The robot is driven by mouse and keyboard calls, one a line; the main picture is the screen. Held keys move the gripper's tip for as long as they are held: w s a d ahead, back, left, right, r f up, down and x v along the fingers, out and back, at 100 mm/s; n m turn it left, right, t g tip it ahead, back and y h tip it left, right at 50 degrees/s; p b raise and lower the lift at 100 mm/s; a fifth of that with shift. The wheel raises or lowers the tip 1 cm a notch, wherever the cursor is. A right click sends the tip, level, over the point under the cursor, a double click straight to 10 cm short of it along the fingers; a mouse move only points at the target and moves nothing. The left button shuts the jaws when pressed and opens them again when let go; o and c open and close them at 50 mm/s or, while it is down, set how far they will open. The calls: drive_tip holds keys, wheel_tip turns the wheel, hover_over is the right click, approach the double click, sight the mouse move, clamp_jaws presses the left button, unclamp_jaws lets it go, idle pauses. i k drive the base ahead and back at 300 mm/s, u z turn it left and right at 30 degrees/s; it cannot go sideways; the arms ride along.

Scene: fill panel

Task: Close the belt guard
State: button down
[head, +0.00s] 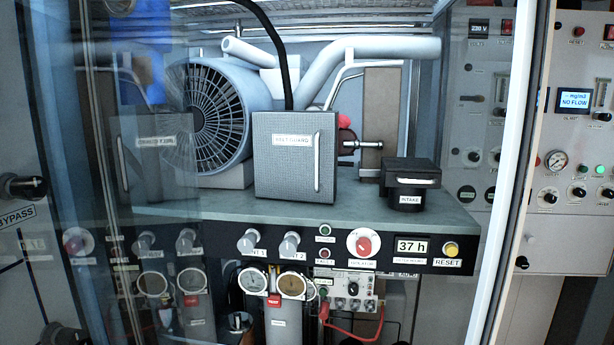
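The belt guard (293,172) is a grey textured box-like panel with a label reading BELT GUARD and an upright pale handle (318,161) near its right edge. It stands on the grey-blue deck inside the cabinet, in the middle of the head view. A metal shaft (362,144) and a red part (345,121) show just past its right edge. I cannot tell from this view whether the guard is open or shut. What lies behind it is hidden. My gripper is not in view.
A black box labelled INTAKE (411,189) stands to the right on the deck (235,207). A large finned round housing (215,115) is behind left. A black cable (277,42) hangs behind the guard. A pale cabinet frame post (513,160) stands right; reflective glass covers the left.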

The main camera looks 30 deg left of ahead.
sight(294, 152)
drive_tip(key=k, duration=0.5)
drive_tip(key=u, duration=0.65)
drive_tip(key=i, duration=0.5)
